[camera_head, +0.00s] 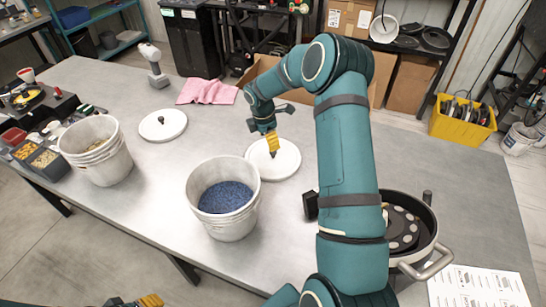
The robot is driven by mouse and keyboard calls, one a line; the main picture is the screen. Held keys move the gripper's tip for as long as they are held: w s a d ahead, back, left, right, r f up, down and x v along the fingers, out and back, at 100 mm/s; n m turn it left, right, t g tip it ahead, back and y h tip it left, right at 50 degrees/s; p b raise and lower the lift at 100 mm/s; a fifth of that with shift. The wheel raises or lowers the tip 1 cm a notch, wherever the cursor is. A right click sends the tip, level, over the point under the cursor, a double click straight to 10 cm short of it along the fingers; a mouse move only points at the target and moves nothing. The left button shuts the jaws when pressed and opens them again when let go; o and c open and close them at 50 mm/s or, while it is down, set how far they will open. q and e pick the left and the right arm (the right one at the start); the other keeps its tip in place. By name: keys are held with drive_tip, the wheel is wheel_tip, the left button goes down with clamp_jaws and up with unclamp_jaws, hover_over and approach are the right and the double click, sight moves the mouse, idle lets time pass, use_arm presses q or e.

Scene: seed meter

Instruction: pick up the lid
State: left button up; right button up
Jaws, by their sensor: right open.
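A round white lid (288,163) lies flat on the grey table, right of a white bucket of blue seed (225,198). My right gripper (272,149) points down over this lid, its yellow fingers open at or just above the dark knob. I cannot tell whether they touch it. A second white lid (163,126) with a dark knob lies further left. My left gripper (148,301) shows only as yellow fingertips at the bottom edge; its opening cannot be made out.
Stacked white buckets (97,150) stand at the left beside small bins (38,157).

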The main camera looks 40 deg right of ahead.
sight(273, 155)
drive_tip(key=shift+s+d+f, duration=0.1)
drive_tip(key=shift+d+f, duration=0.1)
drive_tip(key=shift+f, duration=0.9)
drive_tip(key=shift+s+d+f, duration=0.1)
drive_tip(key=shift+d+f, duration=0.15)
drive_tip(key=shift+f, duration=0.85)
drive_tip(key=shift+s+d+f, duration=0.1)
drive_tip(key=shift+d+f, duration=0.1)
drive_tip(key=shift+f, duration=0.9)
clamp_jaws()
